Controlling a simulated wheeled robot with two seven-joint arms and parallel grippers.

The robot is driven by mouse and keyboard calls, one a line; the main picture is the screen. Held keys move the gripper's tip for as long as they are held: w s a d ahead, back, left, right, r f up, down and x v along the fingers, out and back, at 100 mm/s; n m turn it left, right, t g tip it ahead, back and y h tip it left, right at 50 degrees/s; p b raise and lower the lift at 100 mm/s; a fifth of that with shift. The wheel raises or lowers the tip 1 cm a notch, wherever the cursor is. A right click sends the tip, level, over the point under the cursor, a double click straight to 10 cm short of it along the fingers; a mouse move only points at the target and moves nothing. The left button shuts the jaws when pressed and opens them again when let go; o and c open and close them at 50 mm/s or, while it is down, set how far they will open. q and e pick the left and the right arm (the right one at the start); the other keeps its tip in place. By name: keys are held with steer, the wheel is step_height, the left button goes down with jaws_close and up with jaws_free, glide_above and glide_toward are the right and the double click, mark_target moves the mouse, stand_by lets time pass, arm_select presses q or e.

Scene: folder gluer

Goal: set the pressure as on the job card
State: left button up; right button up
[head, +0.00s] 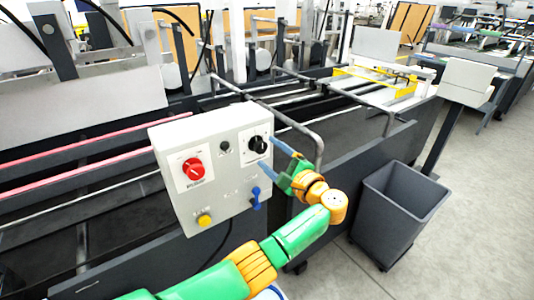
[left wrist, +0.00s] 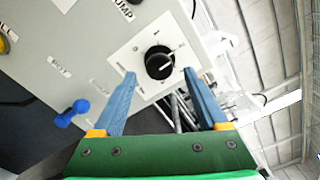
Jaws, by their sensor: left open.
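A light grey control box (head: 222,190) carries a black dial knob (head: 258,144) on a white plate at its upper right. In the left wrist view the black knob (left wrist: 160,62) has a white pointer line slanting to the upper right; its scale marks are too small to read. My left gripper (head: 267,151) is open in front of this knob. In the left wrist view its two blue fingertips (left wrist: 160,74) stand apart, one on each side just below the knob, with nothing held. I cannot tell if they touch the plate. My right gripper is out of view. No readable job card shows.
The box also has a red rotary knob (head: 193,168), a small black button (head: 224,146), a blue lever (head: 256,197) and a yellow button (head: 204,219). A grey bin (head: 398,213) stands on the floor at right. Metal rails (head: 300,128) run behind the box.

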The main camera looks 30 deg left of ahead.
arm_select(q)
steer(key=b+v, duration=0.1)
steer(key=v, duration=0.4)
steer(key=shift+s+d, duration=0.1)
steer(key=shift+d, duration=0.1)
steer(key=shift+a, duration=0.1)
